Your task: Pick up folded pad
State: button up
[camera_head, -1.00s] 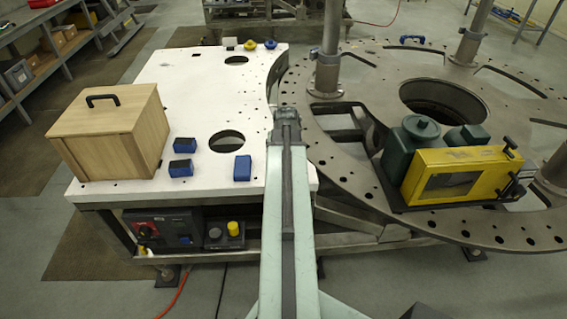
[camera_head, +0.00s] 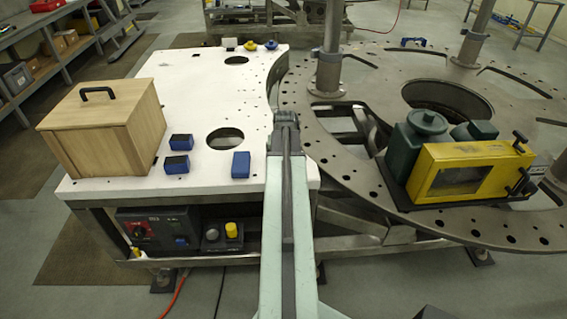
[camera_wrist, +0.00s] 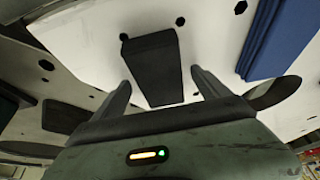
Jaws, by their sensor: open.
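A plain blue block-like piece (camera_head: 241,165), which looks like the folded pad, lies on the white plate near its front edge in the head view. In the wrist view, the layered blue pad (camera_wrist: 281,38) is at the upper right, outside my fingers. My gripper (camera_head: 285,117) is to the right of and beyond it in the head view, over the plate's right edge. In the wrist view my gripper (camera_wrist: 160,78) is open, with its two fingers apart. A dark tapered piece (camera_wrist: 153,62) shows between the fingers; I cannot tell what it is.
The white plate (camera_head: 200,85) also bears two blue-and-black blocks (camera_head: 181,142) and a wooden box (camera_head: 105,130) with a black handle. A round hole (camera_head: 225,139) lies behind the pad. The turret ring (camera_head: 345,165) carries a yellow-and-green unit (camera_head: 460,170) at the right.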

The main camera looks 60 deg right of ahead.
jog(key=c, duration=1.5)
jog(key=shift+r, duration=0.1)
